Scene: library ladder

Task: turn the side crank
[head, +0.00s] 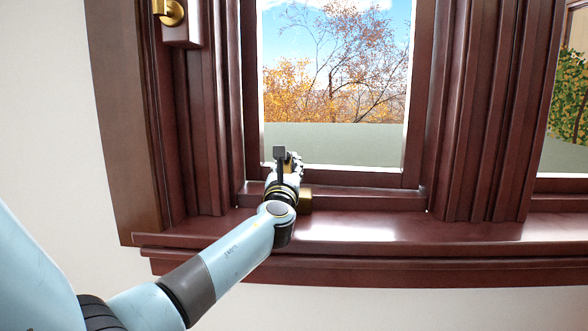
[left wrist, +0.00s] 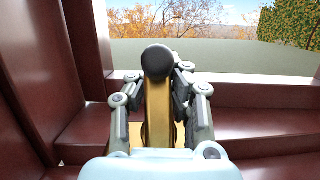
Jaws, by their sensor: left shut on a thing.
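My right gripper is in neither view.
A dark red-brown window sill (head: 350,230) runs below the crank, bare to the right. The window pane (head: 335,80) stands behind the gripper. A brass fitting (head: 170,12) is on the frame at upper left. White wall (head: 45,110) lies left.

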